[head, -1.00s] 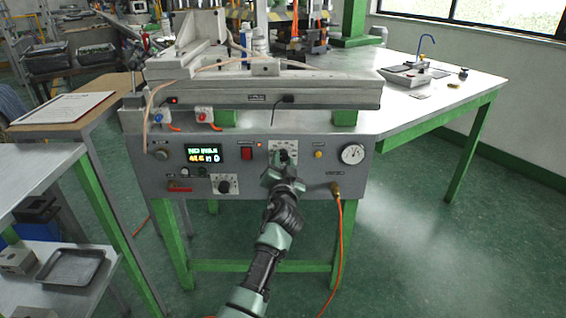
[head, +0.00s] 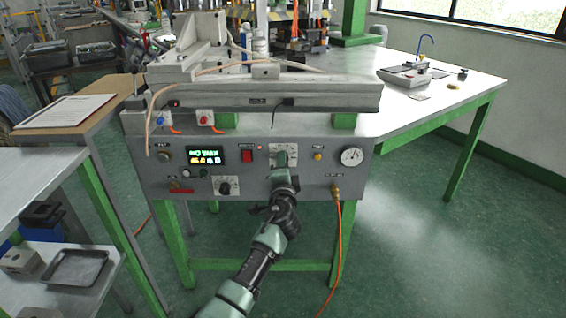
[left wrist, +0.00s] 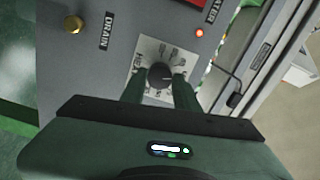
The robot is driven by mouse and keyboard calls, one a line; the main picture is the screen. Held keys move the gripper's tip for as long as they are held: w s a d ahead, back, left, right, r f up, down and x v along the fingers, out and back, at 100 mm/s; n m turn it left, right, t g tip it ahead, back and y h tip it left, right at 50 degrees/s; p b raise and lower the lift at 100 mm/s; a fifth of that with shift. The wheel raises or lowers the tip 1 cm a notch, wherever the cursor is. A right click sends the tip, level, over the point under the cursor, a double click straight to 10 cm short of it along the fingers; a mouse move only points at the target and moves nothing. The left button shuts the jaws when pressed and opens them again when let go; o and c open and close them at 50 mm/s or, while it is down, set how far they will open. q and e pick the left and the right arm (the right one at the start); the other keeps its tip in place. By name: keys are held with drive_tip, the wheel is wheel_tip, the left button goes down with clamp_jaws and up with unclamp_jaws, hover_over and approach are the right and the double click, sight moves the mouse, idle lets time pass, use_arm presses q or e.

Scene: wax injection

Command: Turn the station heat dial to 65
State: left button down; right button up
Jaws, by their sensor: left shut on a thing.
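The heat dial is a round black knob (left wrist: 160,75) on a white scale plate (left wrist: 150,55), seen in the left wrist view. In the head view its plate (head: 291,150) sits on the station's grey front panel, right of the red switch. My left gripper (head: 283,168) reaches the dial from below. In the left wrist view its two fingers (left wrist: 160,88) stand on either side of the knob and are shut on it. The scale figures are too small to read surely, and the knob's pointer setting is unclear. My right gripper is out of view.
The panel also carries a lit display (head: 205,156), a red switch (head: 247,155), a second black knob (head: 228,187), a yellow button (head: 319,155) and a pressure gauge (head: 352,156). An orange hose (head: 339,235) hangs at the right. Open floor lies in front of the right side.

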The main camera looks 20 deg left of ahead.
use_arm(q)
drive_tip(key=shift+m, duration=0.6)
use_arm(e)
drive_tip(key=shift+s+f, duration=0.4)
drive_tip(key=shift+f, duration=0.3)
use_arm(q)
drive_tip(key=c, duration=1.1)
unclamp_jaws()
drive_tip(key=shift+o, duration=0.2)
drive_tip(key=p+v, duration=0.1)
drive_tip(key=v, duration=0.6)
drive_tip(key=shift+s+p, duration=0.3)
drive_tip(key=shift+s, duration=0.05)
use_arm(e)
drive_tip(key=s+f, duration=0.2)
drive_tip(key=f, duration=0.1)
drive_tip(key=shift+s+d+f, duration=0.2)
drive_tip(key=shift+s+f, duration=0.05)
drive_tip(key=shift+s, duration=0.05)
